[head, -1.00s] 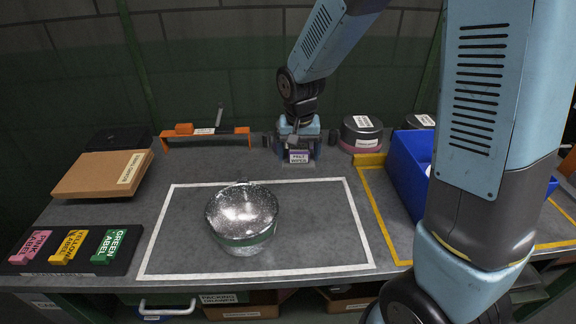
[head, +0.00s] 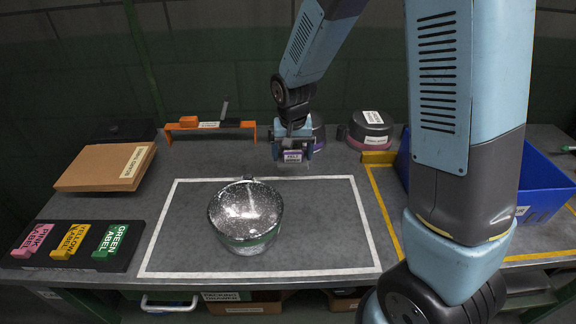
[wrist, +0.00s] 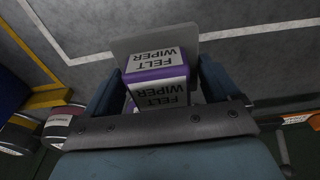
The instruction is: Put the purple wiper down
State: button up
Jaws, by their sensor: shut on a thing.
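The purple wiper (head: 293,157), a small block labelled FELT WIPER, is in my gripper (head: 293,147) behind the white outline. The wrist view shows it too (wrist: 157,76), purple with white labels and a flat grey plate at its far side. My gripper's two fingers (wrist: 160,88) are closed on its sides. I cannot tell whether the wiper touches the table. A shiny speckled pot (head: 245,215) with a green band stands inside the white outline (head: 366,225), nearer the camera than the wiper.
An orange frame (head: 210,127) stands left of my gripper. A dark round tin (head: 370,128) is to the right, and a blue bin (head: 545,185) is at far right. A cardboard box (head: 105,168) and label blocks (head: 70,240) are at left. The outlined area right of the pot is clear.

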send_over(290, 173)
notch_tip(290, 173, down, 6)
jog(key=shift+s+r, duration=0.1)
jog(key=shift+r, duration=0.05)
jog(key=shift+f, duration=1.55)
jog(key=o, duration=1.2)
jog(key=shift+f, duration=0.1)
jog(key=shift+c, duration=0.2)
